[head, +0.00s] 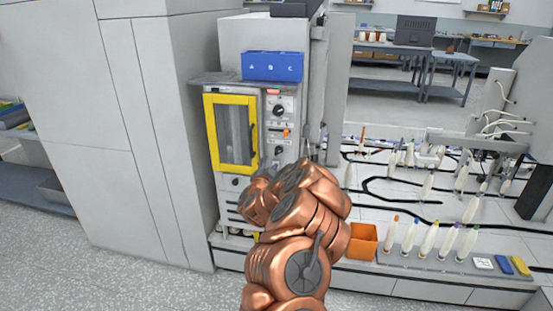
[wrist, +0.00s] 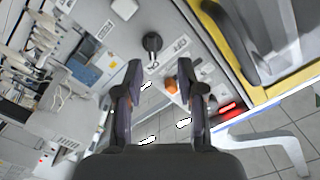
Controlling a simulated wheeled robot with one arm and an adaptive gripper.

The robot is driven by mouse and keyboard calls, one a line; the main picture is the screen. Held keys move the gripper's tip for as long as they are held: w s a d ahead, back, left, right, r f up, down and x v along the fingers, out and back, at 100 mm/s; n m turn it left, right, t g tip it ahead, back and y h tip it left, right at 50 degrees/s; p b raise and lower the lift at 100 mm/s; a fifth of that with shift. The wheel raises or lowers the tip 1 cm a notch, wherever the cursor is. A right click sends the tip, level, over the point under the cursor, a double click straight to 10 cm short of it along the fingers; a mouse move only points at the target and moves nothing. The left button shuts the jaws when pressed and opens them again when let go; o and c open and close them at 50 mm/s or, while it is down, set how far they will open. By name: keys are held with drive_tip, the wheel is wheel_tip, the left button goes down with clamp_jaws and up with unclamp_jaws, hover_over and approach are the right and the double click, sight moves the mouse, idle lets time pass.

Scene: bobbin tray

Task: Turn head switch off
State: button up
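A grey control panel stands beside a yellow-framed door in the head view. It carries a black rotary knob (head: 279,110) and a small orange switch (head: 286,132) below it. In the wrist view the black knob (wrist: 152,42) lies beyond my fingertips, and the orange switch (wrist: 171,85) shows in the gap between the fingers. My gripper (wrist: 165,70) is open, with nothing held; I cannot tell its exact distance from the panel. The panel labels are too small to read surely, so which control is the head switch is unclear. My arm hides the lower panel in the head view.
The yellow door frame (head: 208,132) is left of the panel, and a blue box (head: 272,66) sits on top. A red light (wrist: 230,107) shows in the wrist view. At right, an orange bin (head: 362,242) and several bobbins line the bench. Open floor lies in front.

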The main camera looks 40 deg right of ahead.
sight(277, 154)
drive_tip(key=shift+h, duration=0.3)
drive_tip(key=shift+w+d+f, duration=0.1)
drive_tip(key=shift+w+d, duration=0.15)
drive_tip(key=shift+d, duration=0.45)
drive_tip(key=shift+w+d+f, duration=0.1)
drive_tip(key=shift+w+d, duration=0.15)
drive_tip(key=shift+d, duration=0.5)
drive_tip(key=shift+w+d, duration=0.25)
drive_tip(key=shift+d, duration=0.45)
drive_tip(key=shift+w+d+r+p, duration=0.1)
drive_tip(key=shift+w+d+p, duration=0.25)
drive_tip(key=shift+d, duration=0.2)
drive_tip(key=shift+x, duration=1.2)
clamp_jaws()
